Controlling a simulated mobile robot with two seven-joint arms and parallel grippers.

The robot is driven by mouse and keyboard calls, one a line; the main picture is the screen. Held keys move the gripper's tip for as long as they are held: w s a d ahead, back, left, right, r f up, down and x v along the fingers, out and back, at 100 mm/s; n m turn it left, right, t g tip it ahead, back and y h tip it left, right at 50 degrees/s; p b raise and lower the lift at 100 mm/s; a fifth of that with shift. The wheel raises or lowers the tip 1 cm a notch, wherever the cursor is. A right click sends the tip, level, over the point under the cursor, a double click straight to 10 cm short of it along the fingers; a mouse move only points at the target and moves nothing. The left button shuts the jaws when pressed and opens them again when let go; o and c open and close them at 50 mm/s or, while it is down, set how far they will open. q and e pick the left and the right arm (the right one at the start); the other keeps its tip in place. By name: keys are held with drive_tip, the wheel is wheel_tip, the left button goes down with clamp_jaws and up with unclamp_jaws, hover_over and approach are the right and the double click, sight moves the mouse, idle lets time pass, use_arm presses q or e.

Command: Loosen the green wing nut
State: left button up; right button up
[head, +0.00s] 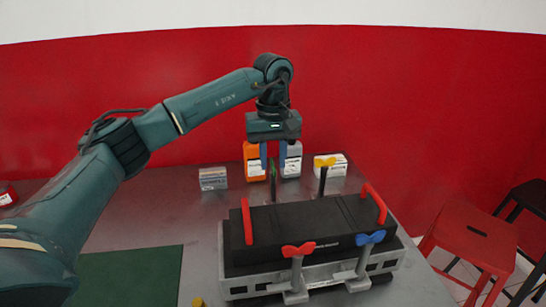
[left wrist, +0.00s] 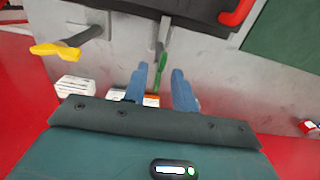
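The green wing nut (head: 273,170) sits on top of an upright rod behind the black battery-like block (head: 305,222). It is seen nearly edge-on and is partly hidden by my fingers. My left gripper (head: 273,166) points straight down over it, with one blue finger on each side. In the left wrist view the green wing nut (left wrist: 161,65) shows as a narrow strip between the two open fingers (left wrist: 160,75), with a gap visible on both sides. It appears slightly closer to the left finger. My right gripper is out of view.
A red wing nut (head: 298,249) and a blue wing nut (head: 370,238) are at the block's front, a yellow one (head: 325,162) behind. Two red handles rise from the block. Bottles and small boxes (head: 213,178) stand behind. A green mat (head: 130,277) lies left.

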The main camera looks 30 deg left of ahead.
use_arm(q)
drive_tip(key=shift+f, duration=0.15)
drive_tip(key=shift+c, duration=0.4)
clamp_jaws()
